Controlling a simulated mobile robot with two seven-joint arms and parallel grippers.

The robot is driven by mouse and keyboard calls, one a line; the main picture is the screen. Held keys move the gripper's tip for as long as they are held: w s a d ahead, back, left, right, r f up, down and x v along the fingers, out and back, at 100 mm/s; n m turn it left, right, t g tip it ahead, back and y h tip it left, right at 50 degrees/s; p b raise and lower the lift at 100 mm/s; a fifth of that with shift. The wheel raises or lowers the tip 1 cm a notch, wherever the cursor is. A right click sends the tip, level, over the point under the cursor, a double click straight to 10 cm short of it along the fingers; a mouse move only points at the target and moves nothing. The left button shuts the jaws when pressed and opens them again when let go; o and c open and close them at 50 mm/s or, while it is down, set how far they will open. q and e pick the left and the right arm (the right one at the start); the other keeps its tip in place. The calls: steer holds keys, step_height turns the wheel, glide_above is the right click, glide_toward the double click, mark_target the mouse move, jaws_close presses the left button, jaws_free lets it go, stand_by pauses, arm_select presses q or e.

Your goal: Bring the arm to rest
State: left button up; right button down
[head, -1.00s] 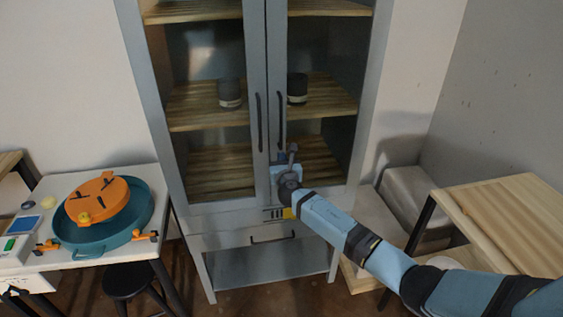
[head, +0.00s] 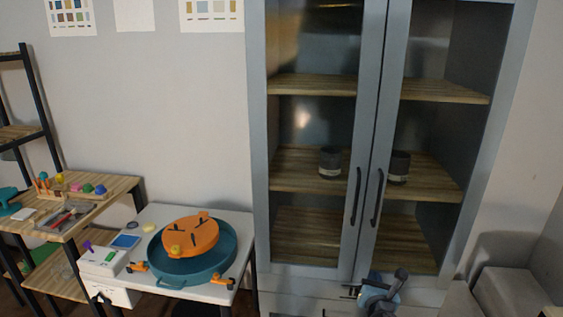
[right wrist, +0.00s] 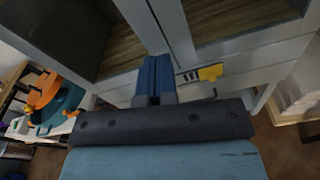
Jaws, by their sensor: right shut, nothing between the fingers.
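My right gripper (head: 372,288) is at the bottom of the head view, in front of the lower part of a grey cabinet (head: 257,150). In the right wrist view its blue fingers (right wrist: 154,78) are shut together with nothing between them. The cabinet's two glass doors are shut, and their dark handles (head: 355,196) stand side by side above the gripper. Whether the gripper touches the cabinet cannot be told. My left gripper is not in view.
Two dark cups (head: 330,160) stand on a cabinet shelf. Left of the cabinet, a white table (head: 225,218) holds a teal basin (head: 190,268) with an orange disc (head: 191,238). A wooden shelf unit (head: 120,187) with tools stands further left.

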steer(key=s+a+f+m+g+y+p, duration=0.2)
steer(key=s+a+f+m, duration=0.2)
steer(key=s+m, duration=0.45)
steer(key=s+a+f+m+g+y+p, duration=0.15)
steer(key=s+a+f+m, duration=0.3)
steer(key=s, duration=0.65)
steer(key=s+a+r+m+g+y+p, duration=0.1)
steer(key=s+a+m+g+y+p, duration=0.1)
steer(key=s+m, duration=1.2)
steer(key=shift+s+m+y, duration=0.4)
steer(key=shift+s+y, duration=0.35)
steer(key=shift+s, duration=0.15)
